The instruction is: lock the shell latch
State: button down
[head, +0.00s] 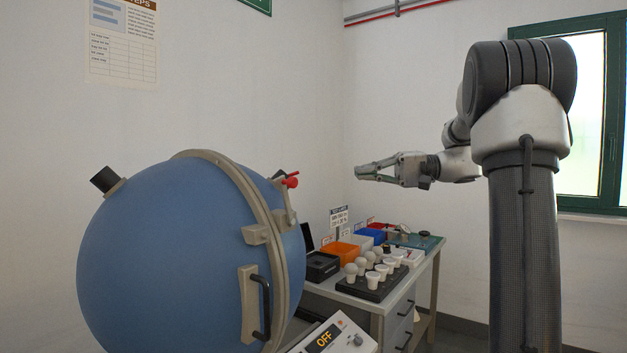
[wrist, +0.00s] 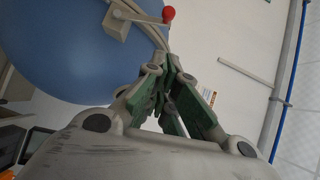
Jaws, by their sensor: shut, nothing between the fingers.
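A large blue sphere (head: 170,265) with a beige seam ring (head: 240,180) fills the left of the head view; it also shows in the wrist view (wrist: 60,45). A latch lever with a red knob (head: 291,182) sits at the upper right of the ring. In the wrist view the red knob (wrist: 168,14) and the beige latch block (wrist: 117,24) are at the top. My gripper (head: 358,172) is shut and empty, to the right of the knob and clear of it. Its fingertips also show in the wrist view (wrist: 170,62). Whether the latch is engaged I cannot tell.
A black handle (head: 263,305) stands out from the sphere's front. A display reading OFF (head: 325,338) is at the bottom. A bench behind holds a dark rack (head: 370,292) of several bulbs, an orange bin (head: 340,252) and a blue bin (head: 371,236). Air around my gripper is free.

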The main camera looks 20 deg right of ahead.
send_over(290, 204)
jog(key=v, duration=0.5)
jog(key=shift+f, duration=0.8)
jog(key=shift+s+a, duration=0.1)
jog(key=shift+s, duration=0.05)
jog(key=shift+s+a+r+n, duration=0.1)
jog(key=shift+s+a+n, duration=0.1)
jog(key=shift+n, duration=0.1)
